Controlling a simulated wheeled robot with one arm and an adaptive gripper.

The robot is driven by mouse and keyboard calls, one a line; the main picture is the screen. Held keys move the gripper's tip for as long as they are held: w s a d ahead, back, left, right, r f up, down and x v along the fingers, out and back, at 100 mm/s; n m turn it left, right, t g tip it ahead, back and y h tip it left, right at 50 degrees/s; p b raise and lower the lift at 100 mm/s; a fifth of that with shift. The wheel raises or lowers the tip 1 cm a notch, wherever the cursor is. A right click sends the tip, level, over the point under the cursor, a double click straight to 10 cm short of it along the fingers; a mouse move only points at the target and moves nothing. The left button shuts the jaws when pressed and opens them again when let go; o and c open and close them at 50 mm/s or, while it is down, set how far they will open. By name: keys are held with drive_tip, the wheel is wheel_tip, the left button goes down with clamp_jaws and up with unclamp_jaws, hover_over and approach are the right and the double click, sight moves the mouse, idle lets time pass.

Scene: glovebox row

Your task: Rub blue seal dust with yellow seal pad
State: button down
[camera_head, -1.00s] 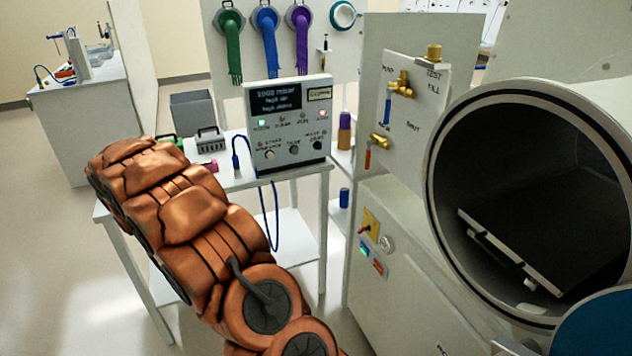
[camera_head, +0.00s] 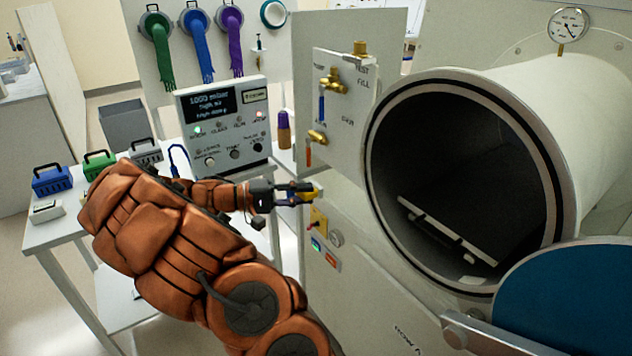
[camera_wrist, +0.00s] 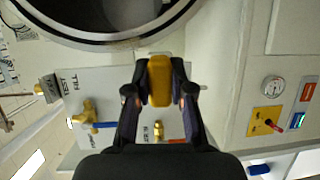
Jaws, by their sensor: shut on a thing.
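My gripper (camera_head: 292,194) is shut on a yellow pad (camera_head: 317,193), held in the air left of the chamber's round opening, in front of the white cabinet. In the wrist view the yellow pad (camera_wrist: 160,80) is clamped between the two fingertips (camera_wrist: 160,90), below the chamber rim. A large round blue face (camera_head: 580,305), apparently the open chamber door, shows partly at the lower right and is cut off by the picture edge. It is apart from the pad. I cannot make out dust on it.
The open chamber (camera_head: 470,180) has a tray (camera_head: 447,232) inside. Brass valves (camera_head: 330,82) stick out of the panel near my gripper. A control box (camera_head: 222,125) and blue, green and grey caddies stand on the white table (camera_head: 50,235) at left.

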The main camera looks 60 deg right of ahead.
sight(317, 189)
drive_tip(key=shift+m+g, duration=0.3)
drive_tip(key=shift+g, duration=0.2)
drive_tip(key=s+d+r, duration=0.2)
drive_tip(key=s+r, duration=0.1)
drive_tip(key=shift+d, duration=0.1)
drive_tip(key=s+d+p, duration=0.2)
drive_tip(key=d, duration=0.1)
drive_tip(key=d+p, duration=0.1)
drive_tip(key=d, duration=0.1)
drive_tip(key=shift+s+f, duration=0.1)
drive_tip(key=shift+s, duration=0.3)
drive_tip(key=shift+s+d+b, duration=0.45)
drive_tip(key=shift+s+d, duration=0.1)
drive_tip(key=shift+d, duration=0.35)
idle(0.5)
drive_tip(key=shift+s+a, duration=0.1)
